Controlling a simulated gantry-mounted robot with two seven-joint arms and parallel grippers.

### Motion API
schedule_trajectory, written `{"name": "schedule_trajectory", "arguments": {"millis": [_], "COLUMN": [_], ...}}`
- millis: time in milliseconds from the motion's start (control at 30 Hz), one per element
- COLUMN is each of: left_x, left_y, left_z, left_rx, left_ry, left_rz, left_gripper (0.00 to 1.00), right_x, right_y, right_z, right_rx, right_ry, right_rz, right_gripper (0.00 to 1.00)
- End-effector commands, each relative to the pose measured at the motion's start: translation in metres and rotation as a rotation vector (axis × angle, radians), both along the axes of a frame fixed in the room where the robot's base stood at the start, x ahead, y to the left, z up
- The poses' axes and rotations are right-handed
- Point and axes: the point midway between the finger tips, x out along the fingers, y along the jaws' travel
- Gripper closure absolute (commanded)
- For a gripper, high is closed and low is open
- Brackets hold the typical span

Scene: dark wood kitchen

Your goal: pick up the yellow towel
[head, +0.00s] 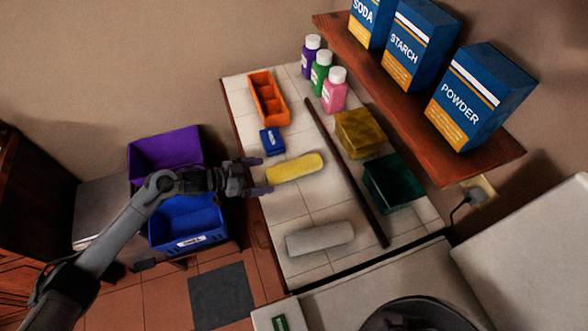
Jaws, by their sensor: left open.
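The yellow towel (296,168) is rolled and lies on the white tiled counter (326,205), near its middle. My left gripper (258,175) reaches in from the left, over the counter's left edge. It is open, with its fingers pointing right toward the towel's left end. The gap between the fingers looks empty, and the towel lies just beyond the fingertips. I cannot tell the gripper's height above the counter. My right gripper is not in the head view.
A blue block (272,141) and an orange tray (267,98) lie behind the towel. A grey roll (320,238) lies in front. A dark bar (345,170) runs along the right, with yellow (360,133) and green (393,181) boxes beyond. Purple (165,151) and blue (187,222) bins stand left.

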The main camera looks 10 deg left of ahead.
Motion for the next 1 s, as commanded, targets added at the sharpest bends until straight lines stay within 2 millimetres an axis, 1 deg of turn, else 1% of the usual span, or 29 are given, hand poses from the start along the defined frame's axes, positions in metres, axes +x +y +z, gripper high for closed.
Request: {"name": "schedule_trajectory", "arguments": {"millis": [167, 533, 667, 867, 967, 1000], "left_x": [0.005, 0.029, 0.032, 0.031, 0.031, 0.031], "left_y": [-0.006, -0.037, -0.041, -0.041, -0.041, -0.041], "left_z": [-0.003, -0.021, -0.023, -0.023, -0.023, -0.023], "left_rx": [0.0, -0.001, 0.0, 0.0, 0.0, 0.0], "left_ry": [-0.001, -0.001, 0.0, 0.0, 0.0, 0.0], "left_rz": [0.002, 0.001, 0.001, 0.001, 0.001, 0.001], "left_gripper": [0.0, 0.0, 0.0, 0.0, 0.14, 0.2], "right_x": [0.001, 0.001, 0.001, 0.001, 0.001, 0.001], "right_y": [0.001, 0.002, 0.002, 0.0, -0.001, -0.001], "right_z": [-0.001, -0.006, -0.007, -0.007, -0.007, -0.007], "right_rx": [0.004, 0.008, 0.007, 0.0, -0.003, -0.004], "right_ry": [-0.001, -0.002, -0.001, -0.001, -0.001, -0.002], "right_rz": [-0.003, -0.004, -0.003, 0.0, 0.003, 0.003], "right_gripper": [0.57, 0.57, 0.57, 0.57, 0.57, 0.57]}}
